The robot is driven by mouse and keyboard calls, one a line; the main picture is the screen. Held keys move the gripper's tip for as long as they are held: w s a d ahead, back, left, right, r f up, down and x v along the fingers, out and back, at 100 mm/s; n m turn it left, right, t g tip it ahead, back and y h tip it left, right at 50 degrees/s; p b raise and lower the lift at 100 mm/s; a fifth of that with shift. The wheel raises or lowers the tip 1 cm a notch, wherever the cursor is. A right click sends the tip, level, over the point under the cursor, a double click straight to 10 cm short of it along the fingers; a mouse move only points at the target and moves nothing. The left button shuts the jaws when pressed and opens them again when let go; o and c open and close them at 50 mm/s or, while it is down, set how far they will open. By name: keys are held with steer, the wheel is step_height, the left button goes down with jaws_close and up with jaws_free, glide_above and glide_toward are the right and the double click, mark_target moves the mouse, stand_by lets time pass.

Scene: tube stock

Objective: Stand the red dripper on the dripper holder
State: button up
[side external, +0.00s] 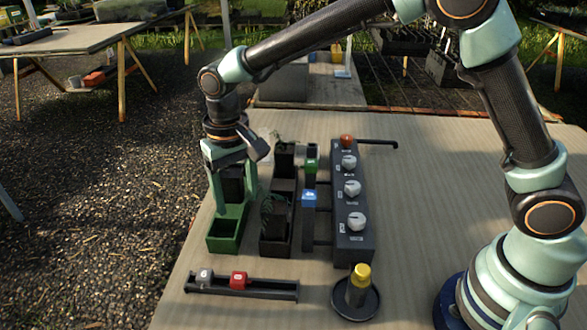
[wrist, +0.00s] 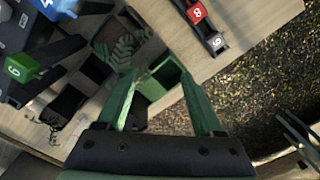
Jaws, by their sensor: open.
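The only clearly red block (side external: 238,280) carries a white mark and sits on a low black rail (side external: 272,290) at the front left. It also shows in the wrist view (wrist: 196,13) at the top, with a white figure. I cannot tell for certain whether this is the red dripper or whether the rail is the dripper holder. My gripper (side external: 231,190) is over the green tray (side external: 226,235), well behind the rail. In the wrist view my green fingers (wrist: 158,76) are spread apart, with a dark pot (wrist: 136,114) partly hidden by the left finger.
A grey block (side external: 205,277) sits left of the red one. A black tray (side external: 276,246) with plants and a knobbed panel (side external: 354,245) stand right of the green tray. A yellow-topped piece (side external: 360,280) stands in a black dish.

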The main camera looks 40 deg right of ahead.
steer(key=w+d+r+m, duration=0.3)
steer(key=d+r+m, duration=0.2)
steer(key=d+m, duration=0.2)
steer(key=w+d+r+m, duration=0.3)
steer(key=d+r+m, duration=0.3)
steer(key=m, duration=0.2)
steer(key=shift+w+d+m, duration=0.3)
steer(key=shift+w+d, duration=0.05)
steer(key=shift+r, duration=0.1)
steer(key=s+d+r+n+t, duration=0.3)
steer(key=s+d+r+n, duration=0.2)
steer(key=s+n, duration=0.3)
steer(key=s+d+f+n+t, duration=0.1)
steer(key=s+f+n, duration=0.1)
steer(key=s+n, duration=0.2)
steer(key=s+d+f+n+t, duration=0.1)
steer(key=s+n, duration=0.3)
steer(key=s, duration=0.4)
steer(key=shift+d+f+t, duration=0.3)
steer(key=shift+d+f, duration=0.2)
steer(key=shift+f, duration=0.2)
